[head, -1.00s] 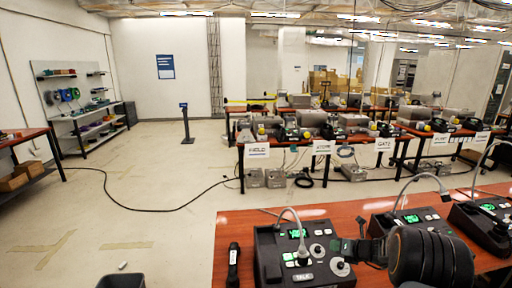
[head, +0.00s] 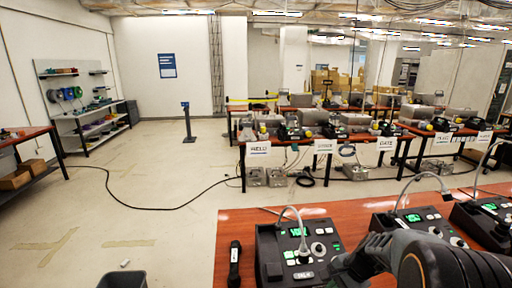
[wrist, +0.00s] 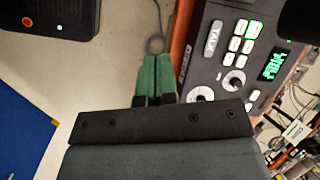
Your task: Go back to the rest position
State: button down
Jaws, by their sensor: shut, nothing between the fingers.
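My gripper (wrist: 155,80) shows in the wrist view with its two green fingers together and nothing between them. It is above the front edge of the red-brown table, beside the nearest paging phone, and looks apart from it. That paging phone (wrist: 225,60) shows a TALK key, several white keys, knobs and a lit green display. In the head view the same phone (head: 270,245) stands at the table's near left, partly hidden by my arm. The fingers are hard to make out in the head view.
A second phone (head: 385,222) and a third phone (head: 480,215) stand to the right on the table (head: 330,212). A black handset (head: 234,262) lies left of the first phone. A dark bin (head: 122,279) is on the floor. Open floor lies to the left.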

jog(key=s+a+r+n+t+h, duration=0.2)
jog(key=s+a+r+n+h, duration=0.2)
jog(key=s+r+n, duration=0.8)
jog(key=shift+a+t+h, duration=0.4)
jog(key=shift+a, duration=0.35)
